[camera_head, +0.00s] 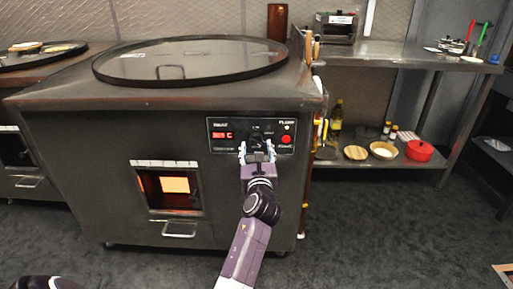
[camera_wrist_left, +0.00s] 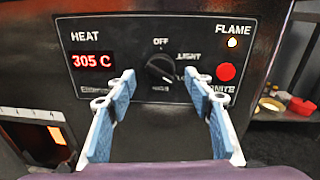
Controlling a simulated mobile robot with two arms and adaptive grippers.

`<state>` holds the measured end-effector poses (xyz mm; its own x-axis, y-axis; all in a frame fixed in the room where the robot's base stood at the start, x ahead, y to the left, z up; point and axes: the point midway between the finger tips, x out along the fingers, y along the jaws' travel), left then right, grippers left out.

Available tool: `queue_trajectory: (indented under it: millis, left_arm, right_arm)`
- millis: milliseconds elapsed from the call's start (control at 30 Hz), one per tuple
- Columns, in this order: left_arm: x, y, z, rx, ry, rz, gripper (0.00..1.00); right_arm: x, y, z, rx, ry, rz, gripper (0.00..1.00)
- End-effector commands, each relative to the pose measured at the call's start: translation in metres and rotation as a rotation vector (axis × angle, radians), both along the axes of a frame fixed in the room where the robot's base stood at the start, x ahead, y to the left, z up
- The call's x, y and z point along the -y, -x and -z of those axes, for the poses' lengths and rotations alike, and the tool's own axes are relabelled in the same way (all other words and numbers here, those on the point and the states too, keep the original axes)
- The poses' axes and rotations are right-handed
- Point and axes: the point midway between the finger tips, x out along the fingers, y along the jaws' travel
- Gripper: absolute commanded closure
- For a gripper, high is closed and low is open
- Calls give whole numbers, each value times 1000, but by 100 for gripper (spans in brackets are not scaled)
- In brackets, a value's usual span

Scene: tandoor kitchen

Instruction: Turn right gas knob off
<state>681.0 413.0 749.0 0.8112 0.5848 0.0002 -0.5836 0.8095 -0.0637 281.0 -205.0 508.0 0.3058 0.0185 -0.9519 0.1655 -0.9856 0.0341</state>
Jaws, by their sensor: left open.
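The round black gas knob (camera_wrist_left: 160,68) sits in the middle of the tandoor's control panel (camera_head: 217,133), with OFF printed above it and LIGHT to its upper right. Its light ridge slants from upper left to lower right, towards a partly covered label starting "LO". My left gripper (camera_head: 257,152) is in front of the panel. In the left wrist view its blue-padded fingers (camera_wrist_left: 160,82) are spread, one on each side and slightly below the knob. They appear empty; I cannot tell whether they touch the panel. In the head view the fingers partly cover the knob.
The panel shows a red 305 C display (camera_wrist_left: 93,60), a lit flame lamp (camera_wrist_left: 232,43) and a red button (camera_wrist_left: 226,72) close to the right finger. The glowing oven opening (camera_head: 175,185) is lower left. A steel shelf table (camera_head: 400,58) stands right.

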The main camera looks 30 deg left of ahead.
Motion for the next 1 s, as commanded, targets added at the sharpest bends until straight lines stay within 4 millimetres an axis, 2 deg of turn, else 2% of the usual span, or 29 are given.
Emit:
queue_trajectory:
  millis: [200,533,900,1000]
  left_arm:
    - [-12,-18,1,0,0,0,52]
    - [-14,-20,1,0,1,2,53]
    - [-13,-20,1,0,1,2,94]
    - [-13,-20,1,1,3,2,94]
  right_arm:
    - [0,0,7,-1,0,0,52]
    - [0,0,7,-1,0,0,52]
    - [0,0,8,-1,0,0,52]
    - [0,0,7,-1,0,0,52]
